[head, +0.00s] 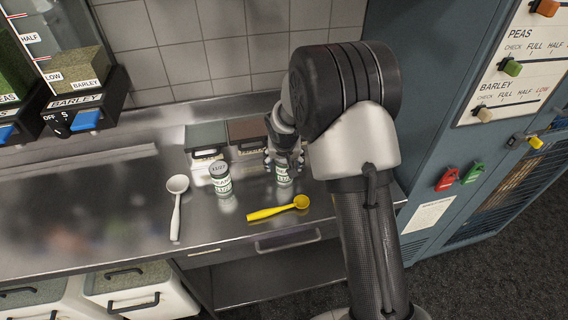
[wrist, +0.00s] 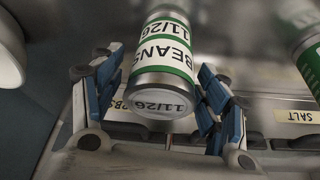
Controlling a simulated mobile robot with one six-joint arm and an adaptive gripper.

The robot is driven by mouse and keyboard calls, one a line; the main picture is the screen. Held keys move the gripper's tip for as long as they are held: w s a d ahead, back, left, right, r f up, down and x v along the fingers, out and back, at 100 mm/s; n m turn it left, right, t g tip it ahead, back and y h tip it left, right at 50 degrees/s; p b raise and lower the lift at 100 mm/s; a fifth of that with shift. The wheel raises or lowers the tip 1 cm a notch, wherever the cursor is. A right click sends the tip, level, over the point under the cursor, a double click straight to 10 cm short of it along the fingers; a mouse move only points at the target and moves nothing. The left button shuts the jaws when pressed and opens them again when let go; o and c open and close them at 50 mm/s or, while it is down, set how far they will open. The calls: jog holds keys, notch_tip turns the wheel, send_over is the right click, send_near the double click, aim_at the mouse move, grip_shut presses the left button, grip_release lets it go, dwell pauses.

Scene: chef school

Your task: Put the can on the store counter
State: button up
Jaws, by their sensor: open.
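A can (wrist: 163,60) with a white and green label reading BEANS and 11/26 is between my gripper's fingers (wrist: 160,92) in the wrist view. The blue-padded fingers are open, with gaps visible on both sides of the can. In the head view, my gripper (head: 284,160) points down around this can (head: 283,175), which is partly hidden by the fingers. A second, similar can (head: 220,180) stands upright to its left; a green-and-white can also shows at the right edge of the wrist view (wrist: 308,60). Both stand on a steel counter (head: 90,215).
A yellow spoon (head: 278,208) lies in front of the cans, and a white spoon (head: 176,205) lies left. Lidded boxes (head: 206,140) stand behind the cans, one labelled SALT (wrist: 298,117). A blue cabinet (head: 430,120) stands right. The counter's left part is clear.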

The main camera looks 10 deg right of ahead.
jog(key=p+v, duration=0.1)
jog(key=v, duration=0.8)
jog(key=shift+s+r+p, duration=0.2)
jog(key=shift+p, duration=0.2)
jog(key=s+r+n, duration=0.1)
jog(key=s+r, duration=0.7)
jog(key=s, duration=0.3)
jog(key=s+r, duration=0.9)
jog(key=s, duration=0.3)
jog(key=s+n+y, duration=0.1)
jog(key=s, duration=1)
jog(key=shift+a+f+n, duration=0.25)
jog(key=shift+f+n, duration=0.05)
